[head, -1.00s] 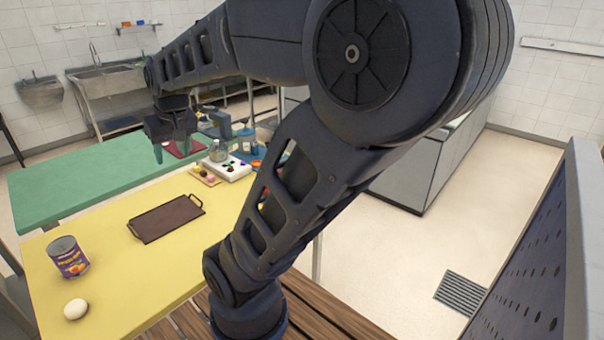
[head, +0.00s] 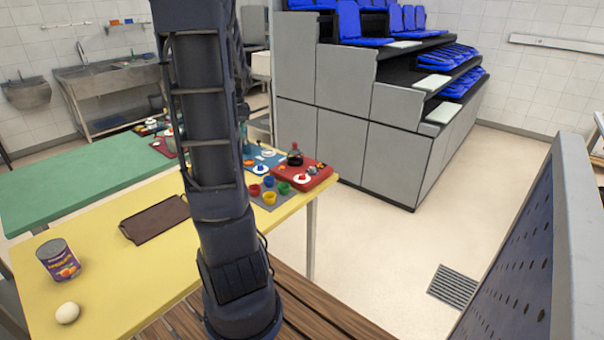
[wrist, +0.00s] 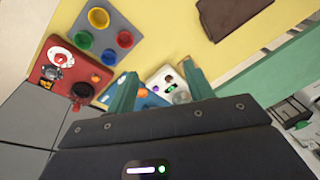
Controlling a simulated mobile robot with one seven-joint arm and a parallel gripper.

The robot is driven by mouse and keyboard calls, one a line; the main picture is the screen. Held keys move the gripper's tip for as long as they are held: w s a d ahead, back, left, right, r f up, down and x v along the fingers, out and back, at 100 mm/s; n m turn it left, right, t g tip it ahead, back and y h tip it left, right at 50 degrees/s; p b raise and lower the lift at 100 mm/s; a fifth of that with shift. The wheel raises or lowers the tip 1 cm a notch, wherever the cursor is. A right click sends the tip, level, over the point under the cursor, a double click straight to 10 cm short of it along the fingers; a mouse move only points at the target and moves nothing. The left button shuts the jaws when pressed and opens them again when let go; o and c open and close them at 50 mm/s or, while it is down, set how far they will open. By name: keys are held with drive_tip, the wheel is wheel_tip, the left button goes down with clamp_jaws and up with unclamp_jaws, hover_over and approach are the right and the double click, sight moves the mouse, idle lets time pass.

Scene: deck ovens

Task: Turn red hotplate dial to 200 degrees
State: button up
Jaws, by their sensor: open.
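The red hotplate (head: 318,182) stands at the far right corner of the yellow table. Its dial, a white disc with a red knob (head: 302,178), faces up at the near side; the scale is too small to read. In the wrist view the red hotplate (wrist: 42,72) and its dial (wrist: 61,55) lie left of my fingers. My gripper (wrist: 159,85) is open and empty, its teal fingers apart, with the hotplate outside them. In the head view my arm hides the gripper.
A flask of dark liquid (head: 295,156) is on the red hotplate. A grey board with coloured cups (head: 268,196) sits beside it. A blue device (head: 262,160) and a white one (wrist: 168,82) stand nearby. A brown tray (head: 155,220), can (head: 58,260) and egg (head: 67,313) are left.

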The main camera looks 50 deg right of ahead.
drive_tip(key=s+d+f+m, duration=0.25)
drive_tip(key=d+f, duration=0.35)
drive_tip(key=d, duration=0.7)
drive_tip(key=g, duration=0.2)
hover_over(302, 174)
wheel_tip(302, 174, down, 9)
drive_tip(key=shift+m+h, duration=0.4)
drive_tip(key=shift+m, duration=0.05)
wheel_tip(302, 174, down, 10)
drive_tip(key=shift+s+a, duration=0.1)
drive_tip(key=c, duration=1)
drive_tip(key=shift+o, duration=0.2)
